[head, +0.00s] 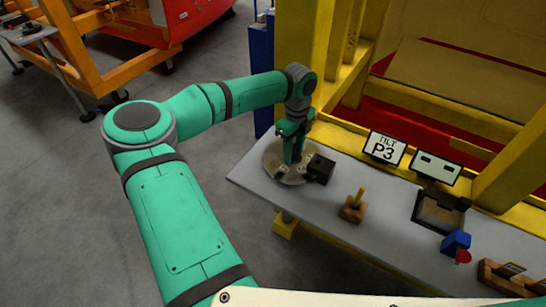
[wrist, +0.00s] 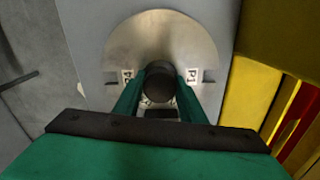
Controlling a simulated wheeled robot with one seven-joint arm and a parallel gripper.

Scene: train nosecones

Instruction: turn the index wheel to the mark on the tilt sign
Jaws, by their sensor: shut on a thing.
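The index wheel (head: 272,163) is a grey metal disc on the near-left part of the bench. In the wrist view the wheel (wrist: 160,33) has a dark round knob (wrist: 159,83) at its centre. My gripper (head: 291,163) points down over the wheel, its two green fingers shut on either side of the knob. A white label on the right side of the wheel reads P1; the left label is too small to read surely. The near part of the wheel is hidden by my gripper. The tilt sign (head: 384,148) stands behind the bench and reads TILT P3.
A black block (head: 320,169) stands right beside the wheel. Farther right on the bench (head: 318,202) are a wooden block with a yellow peg (head: 353,207), a dark tray (head: 440,212) and a blue block (head: 456,242). A yellow frame rises behind the bench.

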